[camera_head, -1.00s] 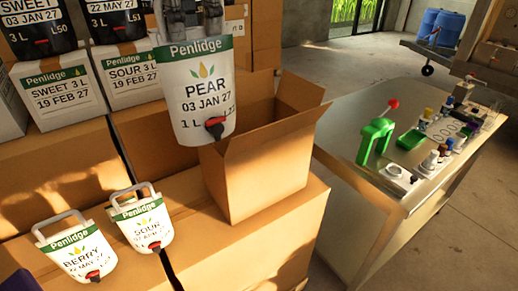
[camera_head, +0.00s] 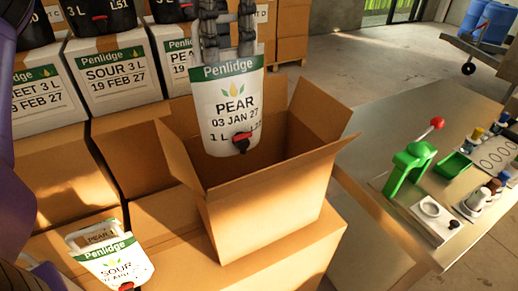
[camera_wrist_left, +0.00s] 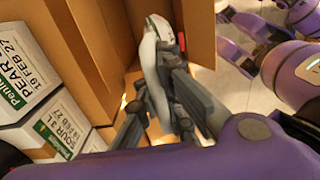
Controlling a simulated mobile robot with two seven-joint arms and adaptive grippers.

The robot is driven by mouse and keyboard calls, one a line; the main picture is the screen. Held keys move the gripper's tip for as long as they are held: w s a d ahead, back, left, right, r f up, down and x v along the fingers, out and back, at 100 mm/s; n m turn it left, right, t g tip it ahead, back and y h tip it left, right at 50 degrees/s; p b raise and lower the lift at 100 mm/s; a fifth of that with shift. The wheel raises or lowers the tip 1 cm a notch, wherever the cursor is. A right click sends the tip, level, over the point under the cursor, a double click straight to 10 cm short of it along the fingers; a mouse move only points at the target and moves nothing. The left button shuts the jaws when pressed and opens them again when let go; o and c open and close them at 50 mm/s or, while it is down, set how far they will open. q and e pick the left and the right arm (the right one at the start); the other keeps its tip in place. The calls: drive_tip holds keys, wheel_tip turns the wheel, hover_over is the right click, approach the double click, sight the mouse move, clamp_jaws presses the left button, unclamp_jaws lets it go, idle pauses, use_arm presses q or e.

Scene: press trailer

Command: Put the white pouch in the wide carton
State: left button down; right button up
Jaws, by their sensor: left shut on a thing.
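The white pouch (camera_head: 228,104), with a green Penlidge band, a "PEAR 03 JAN 27" label and a red tap, hangs upright over the open mouth of the wide carton (camera_head: 270,215). My left gripper (camera_head: 222,45) is shut on the pouch's top. The pouch's lower end overlaps the carton's opening; I cannot tell how deep it reaches. The carton is brown with its flaps spread. In the left wrist view the pouch (camera_wrist_left: 152,50) shows edge-on beyond the left gripper's fingers (camera_wrist_left: 155,85), with cardboard walls around it. My right gripper is not seen.
Another white pouch (camera_head: 112,258), labelled SOUR, lies at lower left. Boxed stock (camera_head: 112,75) with dark pouches on top stands behind. A metal bench (camera_head: 400,225) at right holds a green press (camera_head: 408,168) and small bottles.

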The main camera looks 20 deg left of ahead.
sight(228, 73)
use_arm(q)
drive_tip(key=shift+s+f, duration=0.1)
drive_tip(key=shift+f, duration=0.4)
wheel_tip(228, 73, down, 7)
drive_tip(key=shift+f+b, duration=0.1)
drive_tip(key=shift+b, duration=0.85)
wheel_tip(228, 73, down, 20)
drive_tip(key=b, duration=0.1)
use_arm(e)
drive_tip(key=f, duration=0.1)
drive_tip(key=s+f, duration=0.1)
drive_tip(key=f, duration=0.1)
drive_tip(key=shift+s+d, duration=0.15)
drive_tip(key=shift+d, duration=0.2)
use_arm(q)
drive_tip(key=shift+f, duration=0.15)
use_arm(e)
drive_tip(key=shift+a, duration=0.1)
